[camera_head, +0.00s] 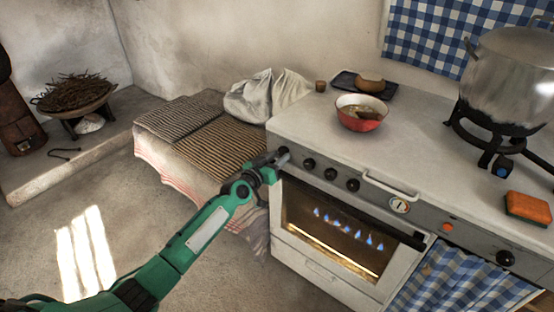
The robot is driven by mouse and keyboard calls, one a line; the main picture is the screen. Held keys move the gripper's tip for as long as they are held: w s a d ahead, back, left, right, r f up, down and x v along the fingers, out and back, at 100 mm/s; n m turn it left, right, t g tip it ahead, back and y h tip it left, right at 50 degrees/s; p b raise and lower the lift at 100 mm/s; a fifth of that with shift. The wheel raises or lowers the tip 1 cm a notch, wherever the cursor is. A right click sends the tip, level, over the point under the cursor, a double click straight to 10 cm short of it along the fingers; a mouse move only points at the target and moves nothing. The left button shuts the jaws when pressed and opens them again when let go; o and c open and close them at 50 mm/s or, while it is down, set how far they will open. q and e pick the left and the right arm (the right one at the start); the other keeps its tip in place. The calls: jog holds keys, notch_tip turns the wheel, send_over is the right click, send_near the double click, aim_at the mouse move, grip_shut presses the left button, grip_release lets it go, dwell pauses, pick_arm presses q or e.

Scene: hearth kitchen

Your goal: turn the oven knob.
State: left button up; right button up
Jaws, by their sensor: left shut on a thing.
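The white oven (283,258) stands at the centre right, with blue flames behind its glass door. A row of black knobs runs along its front panel. My green left arm reaches in from the lower left. My left gripper (277,160) is at the panel's left end, shut on the leftmost oven knob (284,152). The gripper hides part of this knob, so its angle cannot be read. The other knobs beside it (331,174) are untouched. My right gripper is not in view.
A red bowl (361,122) with food and a dark tray (365,83) stand on the counter. A large pot (512,70) sits on a burner at the right, near an orange sponge (528,208). A striped-mat bench (205,140) stands left of the oven.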

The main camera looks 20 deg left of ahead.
pick_arm(q)
jog(key=shift+n, duration=0.5)
jog(key=n, duration=0.2)
jog(key=shift+n, duration=0.4)
jog(key=n, duration=0.4)
jog(key=shift+n, duration=0.4)
jog(key=shift+r+n, duration=0.1)
jog(key=shift+n, duration=0.7)
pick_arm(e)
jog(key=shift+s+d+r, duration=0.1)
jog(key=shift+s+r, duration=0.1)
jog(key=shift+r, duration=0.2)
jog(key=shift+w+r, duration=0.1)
pick_arm(q)
jog(key=o, duration=1)
